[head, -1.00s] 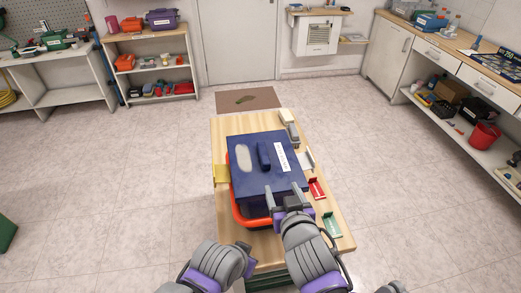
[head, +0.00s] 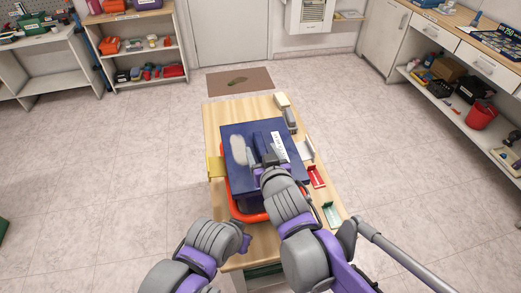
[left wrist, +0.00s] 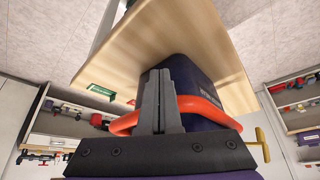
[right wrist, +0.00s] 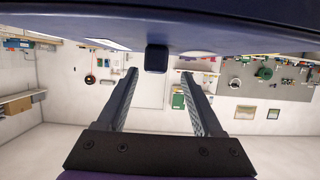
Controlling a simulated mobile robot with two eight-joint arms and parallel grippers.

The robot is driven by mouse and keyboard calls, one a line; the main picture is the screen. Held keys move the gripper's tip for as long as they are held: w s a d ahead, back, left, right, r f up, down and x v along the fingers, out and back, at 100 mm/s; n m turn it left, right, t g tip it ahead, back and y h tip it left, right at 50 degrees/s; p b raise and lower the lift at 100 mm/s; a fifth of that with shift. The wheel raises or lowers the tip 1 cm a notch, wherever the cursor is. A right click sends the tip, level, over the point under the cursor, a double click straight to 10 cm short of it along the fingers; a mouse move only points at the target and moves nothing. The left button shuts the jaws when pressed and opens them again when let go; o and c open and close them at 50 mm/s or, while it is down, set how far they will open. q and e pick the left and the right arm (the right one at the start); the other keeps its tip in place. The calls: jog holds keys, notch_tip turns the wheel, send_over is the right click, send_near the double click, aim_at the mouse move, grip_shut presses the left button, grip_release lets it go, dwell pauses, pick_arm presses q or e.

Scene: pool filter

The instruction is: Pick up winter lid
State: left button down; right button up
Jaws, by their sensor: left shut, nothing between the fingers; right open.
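The dark blue lid (head: 240,131), with a pale oval patch and a white label, lies on top of the blue filter box on the wooden table. Its raised handle (right wrist: 156,58) shows in the right wrist view, just beyond and between the fingertips. My right gripper (head: 268,162) is open over the lid, fingers pointing at the handle and not closed on it; its fingers also show in the right wrist view (right wrist: 159,76). In the head view they partly hide the handle. My left gripper (left wrist: 161,95) is shut and empty, low in front of the box (left wrist: 190,85).
An orange-red bar (head: 246,214) runs around the box's front. On the table (head: 222,115) are a yellow piece (head: 216,168) at left, and red (head: 316,177) and green (head: 333,214) holders at right.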

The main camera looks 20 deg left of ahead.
aim_at(262, 147)
jog(key=x, duration=0.5)
jog(key=shift+w+d+f, duration=0.1)
jog(key=shift+w+d, duration=0.05)
jog(key=shift+d, duration=0.1)
grip_shut()
